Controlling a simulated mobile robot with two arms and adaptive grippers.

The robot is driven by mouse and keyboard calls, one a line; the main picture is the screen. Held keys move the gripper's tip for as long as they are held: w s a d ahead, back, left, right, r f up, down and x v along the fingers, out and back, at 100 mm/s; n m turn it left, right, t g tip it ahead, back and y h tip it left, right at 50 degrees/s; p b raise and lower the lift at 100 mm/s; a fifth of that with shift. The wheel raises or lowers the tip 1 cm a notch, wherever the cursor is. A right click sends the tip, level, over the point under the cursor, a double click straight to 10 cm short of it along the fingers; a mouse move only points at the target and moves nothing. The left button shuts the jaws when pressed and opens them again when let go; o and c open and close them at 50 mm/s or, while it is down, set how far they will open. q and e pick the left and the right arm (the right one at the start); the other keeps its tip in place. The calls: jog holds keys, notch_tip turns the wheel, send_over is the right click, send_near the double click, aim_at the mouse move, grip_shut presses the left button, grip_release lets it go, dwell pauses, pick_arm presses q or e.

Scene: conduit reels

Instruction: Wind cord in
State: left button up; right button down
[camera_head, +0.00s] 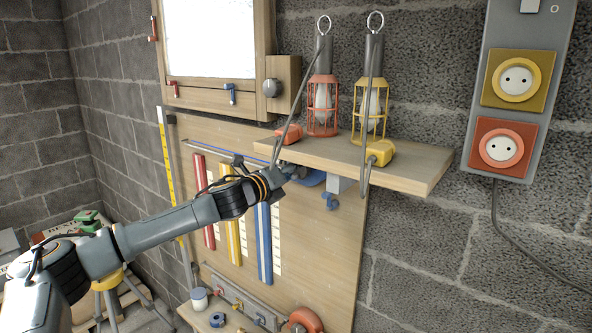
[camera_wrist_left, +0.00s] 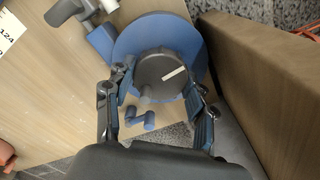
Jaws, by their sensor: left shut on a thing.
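A blue reel (camera_wrist_left: 130,48) with a dark grey round hub (camera_wrist_left: 170,68) fills the upper middle of the left wrist view. A pale strip lies across the hub. In the head view the blue reel (camera_head: 311,179) shows only partly, under the wooden shelf. My left gripper (camera_head: 284,174) is at the reel, and its fingers (camera_wrist_left: 158,82) are shut on the dark hub, one on each side. I cannot make out any loose cord on the reel. My right gripper is not in view.
The wooden shelf (camera_head: 420,164) juts out just above and right of my left gripper. It carries an orange lamp (camera_head: 323,104) and a yellow lamp (camera_head: 370,108), with dark straps or cords hanging down. A socket panel (camera_head: 530,50) is on the right wall. Tools hang on the board (camera_head: 325,260).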

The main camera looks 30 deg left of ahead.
pick_arm(q)
jog(key=shift+f, duration=0.1)
jog(key=o, duration=1.2)
jog(key=shift+s+a, duration=0.15)
jog(key=shift+s, duration=1.8)
jog(key=shift+s+a, duration=0.15)
jog(key=shift+s, duration=1.85)
jog(key=shift+s+a, duration=0.15)
jog(key=shift+s, duration=1.8)
